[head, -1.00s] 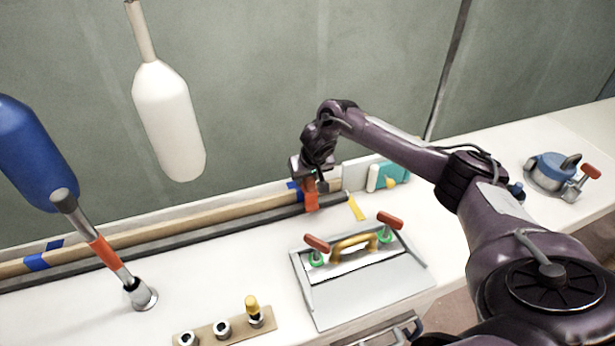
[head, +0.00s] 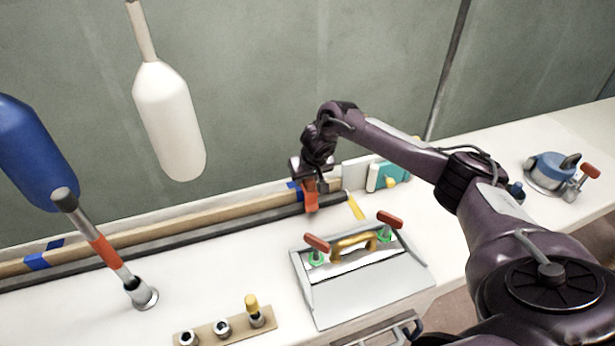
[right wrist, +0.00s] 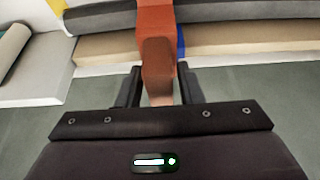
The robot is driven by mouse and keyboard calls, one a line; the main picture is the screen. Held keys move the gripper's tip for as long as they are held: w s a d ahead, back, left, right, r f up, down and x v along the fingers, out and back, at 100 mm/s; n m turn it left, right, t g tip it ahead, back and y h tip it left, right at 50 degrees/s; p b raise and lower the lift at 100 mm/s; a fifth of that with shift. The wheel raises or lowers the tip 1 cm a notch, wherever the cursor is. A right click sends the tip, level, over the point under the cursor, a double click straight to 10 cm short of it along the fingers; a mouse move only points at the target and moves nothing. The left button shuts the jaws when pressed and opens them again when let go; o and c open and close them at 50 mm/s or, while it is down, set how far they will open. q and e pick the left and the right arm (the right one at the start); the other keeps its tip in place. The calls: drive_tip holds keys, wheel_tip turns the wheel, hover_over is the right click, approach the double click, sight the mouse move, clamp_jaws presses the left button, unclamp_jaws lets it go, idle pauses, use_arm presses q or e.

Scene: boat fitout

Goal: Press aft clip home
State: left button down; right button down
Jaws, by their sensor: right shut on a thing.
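An orange clip (head: 311,197) stands at the right end of the long wooden batten (head: 180,229) and the dark grey strip (head: 200,238) in the head view. My right gripper (head: 311,181) is directly above it, shut on its upper part. In the right wrist view the orange clip (right wrist: 156,45) lies between the two fingers of the gripper (right wrist: 158,88) and crosses over the grey strip (right wrist: 100,17) and the batten (right wrist: 105,46). The gripper hides part of the clip, and I cannot tell how far the clip is seated. My left gripper is out of view.
A grey tray (head: 375,297) with a yellow handle and red-handled clamps sits in front. A yellow piece (head: 356,206) lies right of the clip. An orange-banded post (head: 105,252) stands at left, near white (head: 170,125) and blue (head: 35,150) hanging fenders.

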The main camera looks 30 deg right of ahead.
drive_tip(key=shift+s+a+f, duration=0.1)
drive_tip(key=shift+s+f, duration=0.1)
drive_tip(key=shift+f, duration=0.55)
drive_tip(key=c, duration=1.4)
unclamp_jaws()
drive_tip(key=shift+c, duration=0.2)
drive_tip(key=o, duration=0.5)
drive_tip(key=shift+w+f, duration=0.1)
drive_tip(key=shift+w, duration=0.1)
drive_tip(key=shift+o, duration=0.2)
